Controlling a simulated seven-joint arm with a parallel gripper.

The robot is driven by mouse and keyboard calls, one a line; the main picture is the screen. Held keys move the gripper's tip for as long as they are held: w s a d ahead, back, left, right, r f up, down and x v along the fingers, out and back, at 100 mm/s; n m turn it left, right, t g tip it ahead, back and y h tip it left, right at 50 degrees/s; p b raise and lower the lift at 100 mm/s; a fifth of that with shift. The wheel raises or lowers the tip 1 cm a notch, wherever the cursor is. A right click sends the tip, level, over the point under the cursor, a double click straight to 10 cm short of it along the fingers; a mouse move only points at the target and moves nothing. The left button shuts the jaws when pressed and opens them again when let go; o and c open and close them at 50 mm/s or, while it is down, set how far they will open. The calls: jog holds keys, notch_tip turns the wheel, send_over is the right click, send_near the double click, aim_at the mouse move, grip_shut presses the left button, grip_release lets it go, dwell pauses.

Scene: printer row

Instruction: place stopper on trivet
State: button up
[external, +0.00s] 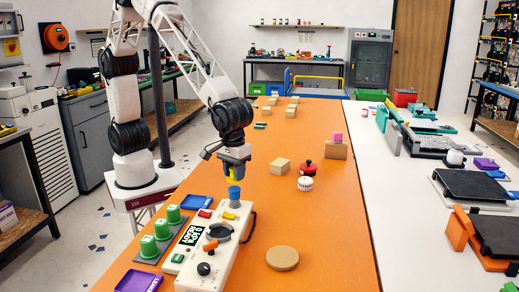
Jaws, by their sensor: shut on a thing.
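My gripper (235,181) points straight down over the far end of the white control panel. It is shut on a small blue piece, which I take to be the stopper (235,191). The stopper is just above or touching the panel; I cannot tell which. The yellow parts around the fingers partly hide its top. The trivet appears to be the round tan disc (282,258), lying flat and bare on the orange table, to the right of the panel and nearer the camera.
The white panel (208,262) carries knobs and a black dial. Green cups (163,229) stand to its left. The orange table around the disc is clear.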

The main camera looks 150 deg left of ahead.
jog(key=w+d+f, duration=0.1)
jog(key=w+d, duration=0.3)
jog(key=w, duration=0.6)
jog(key=f, duration=0.5)
jog(key=shift+s+a+f, duration=0.1)
jog(key=shift+a, duration=0.1)
send_over(282, 256)
jog(key=shift+f, duration=0.75)
jog(key=shift+f, duration=1.75)
jog(key=shift+f, duration=0.2)
